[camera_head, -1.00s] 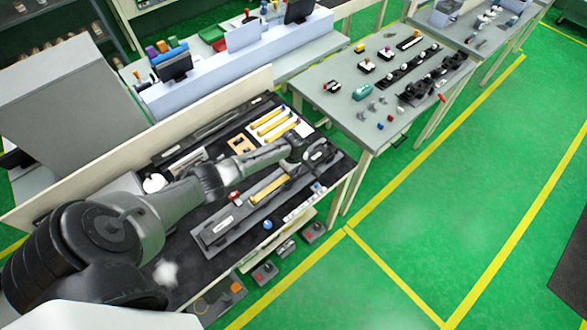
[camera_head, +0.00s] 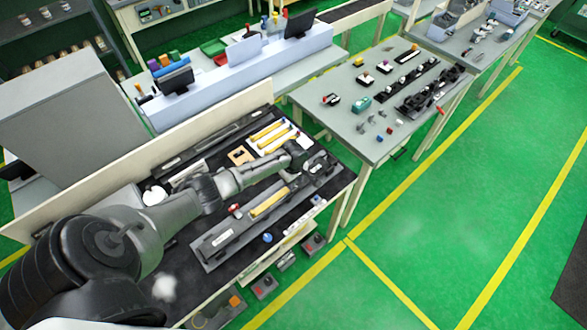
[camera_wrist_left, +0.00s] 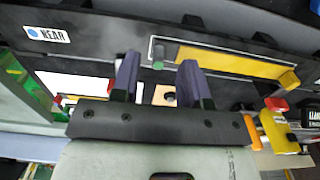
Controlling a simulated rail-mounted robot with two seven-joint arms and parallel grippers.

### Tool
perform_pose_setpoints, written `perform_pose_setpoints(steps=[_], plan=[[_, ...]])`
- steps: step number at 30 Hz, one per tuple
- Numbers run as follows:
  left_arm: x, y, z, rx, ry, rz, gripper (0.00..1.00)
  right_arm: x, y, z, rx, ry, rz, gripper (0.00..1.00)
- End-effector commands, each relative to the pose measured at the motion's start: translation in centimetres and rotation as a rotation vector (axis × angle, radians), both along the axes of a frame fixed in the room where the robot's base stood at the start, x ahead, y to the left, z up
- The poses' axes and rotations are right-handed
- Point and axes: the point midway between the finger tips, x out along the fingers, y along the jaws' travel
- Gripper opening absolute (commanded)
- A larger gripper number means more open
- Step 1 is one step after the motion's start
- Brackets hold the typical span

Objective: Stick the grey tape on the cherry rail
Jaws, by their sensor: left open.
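My left gripper (camera_head: 305,158) reaches over the dark work table. In the left wrist view its two purple fingers (camera_wrist_left: 158,62) are open and apart, with nothing clearly held between them. I cannot make out the grey tape or a cherry-coloured rail for certain. My right gripper is not in view.
More yellow strips (camera_head: 268,131) lie on a white sheet at the back of the table, beside a tan block (camera_head: 240,156). A blue ball (camera_head: 267,238) is near the front edge. A second grey table (camera_head: 345,115) with several parts stands to the right.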

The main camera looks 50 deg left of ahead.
Motion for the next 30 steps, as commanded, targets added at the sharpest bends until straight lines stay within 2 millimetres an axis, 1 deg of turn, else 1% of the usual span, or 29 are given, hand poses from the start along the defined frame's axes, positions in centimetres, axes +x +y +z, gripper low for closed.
perform_pose_setpoints(steps=[1, 6, 12, 15, 21, 25, 30], plan=[[0.0, 0.0, 1.1, 0.001, -0.004, -0.002, 0.41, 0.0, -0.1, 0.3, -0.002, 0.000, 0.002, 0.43], [0.0, 0.1, 4.5, 0.002, -0.005, -0.002, 0.41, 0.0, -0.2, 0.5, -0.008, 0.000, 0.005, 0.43], [0.1, 0.0, 8.2, 0.001, -0.004, -0.001, 0.41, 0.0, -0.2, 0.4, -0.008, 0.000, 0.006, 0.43], [0.0, 0.0, 9.6, 0.001, -0.003, -0.001, 0.41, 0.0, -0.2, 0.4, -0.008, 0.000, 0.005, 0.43], [0.1, 0.0, 11.5, 0.000, -0.002, 0.000, 0.41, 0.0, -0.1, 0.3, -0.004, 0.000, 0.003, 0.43], [0.0, 0.0, 12.0, 0.000, -0.001, 0.001, 0.41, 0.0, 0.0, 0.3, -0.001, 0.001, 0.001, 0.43], [0.0, 0.0, 12.2, 0.000, -0.001, 0.000, 0.41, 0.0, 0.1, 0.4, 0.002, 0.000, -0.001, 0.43]])
